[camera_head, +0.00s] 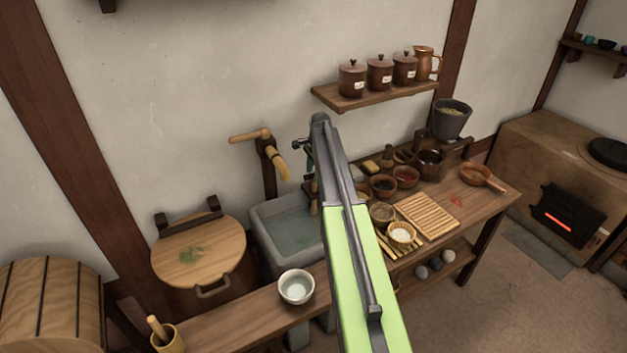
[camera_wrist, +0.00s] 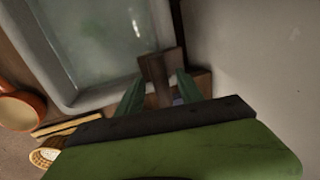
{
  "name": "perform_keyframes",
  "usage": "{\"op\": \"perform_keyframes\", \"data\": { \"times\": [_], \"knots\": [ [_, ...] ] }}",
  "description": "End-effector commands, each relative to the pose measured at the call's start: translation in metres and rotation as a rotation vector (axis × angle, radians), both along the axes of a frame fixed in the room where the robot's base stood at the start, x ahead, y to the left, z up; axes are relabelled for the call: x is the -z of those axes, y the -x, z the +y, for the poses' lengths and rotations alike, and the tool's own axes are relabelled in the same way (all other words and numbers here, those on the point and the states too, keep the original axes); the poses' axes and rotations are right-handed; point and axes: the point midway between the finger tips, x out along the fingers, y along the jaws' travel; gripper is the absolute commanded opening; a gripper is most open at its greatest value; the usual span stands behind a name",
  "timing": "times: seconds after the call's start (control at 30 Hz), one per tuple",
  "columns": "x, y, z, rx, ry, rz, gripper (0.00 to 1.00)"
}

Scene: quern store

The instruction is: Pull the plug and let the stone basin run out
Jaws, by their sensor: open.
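The grey stone basin (camera_head: 262,240) stands against the wall with water (camera_head: 295,232) in it. Its rim and water also show at the upper left of the wrist view (camera_wrist: 105,35). My gripper (camera_wrist: 159,78) is open, its two green fingers pointing toward the basin's edge. A brown wooden piece (camera_wrist: 155,72) shows between and beyond the fingertips; I cannot tell whether it is the plug or whether it is touched. In the head view my arm hides the basin's right side and most of the gripper. A small tan wooden piece (camera_head: 313,206) shows beside the arm there.
A wooden pump (camera_head: 268,165) with a spout stands behind the basin. A white bowl (camera_head: 297,287) sits on the front bench. The table at right holds several bowls and a slatted board (camera_head: 428,216). A round-lidded tub (camera_head: 200,250) stands left. A shelf (camera_head: 375,96) hangs above.

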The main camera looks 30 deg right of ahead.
Motion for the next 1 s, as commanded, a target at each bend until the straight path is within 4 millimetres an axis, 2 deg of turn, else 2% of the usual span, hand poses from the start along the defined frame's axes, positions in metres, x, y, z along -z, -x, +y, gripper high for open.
{"op": "perform_keyframes", "data": {
  "times": [0.17, 0.5, 1.0],
  "knots": [
    [-0.0016, 0.0, 0.0001, 0.0, 0.0, 0.0, 0.44],
    [-0.0015, -0.0001, 0.0002, 0.0, 0.0, -0.001, 0.0],
    [-0.0016, -0.0005, 0.0004, -0.001, 0.0, -0.002, 0.0]
  ]
}}
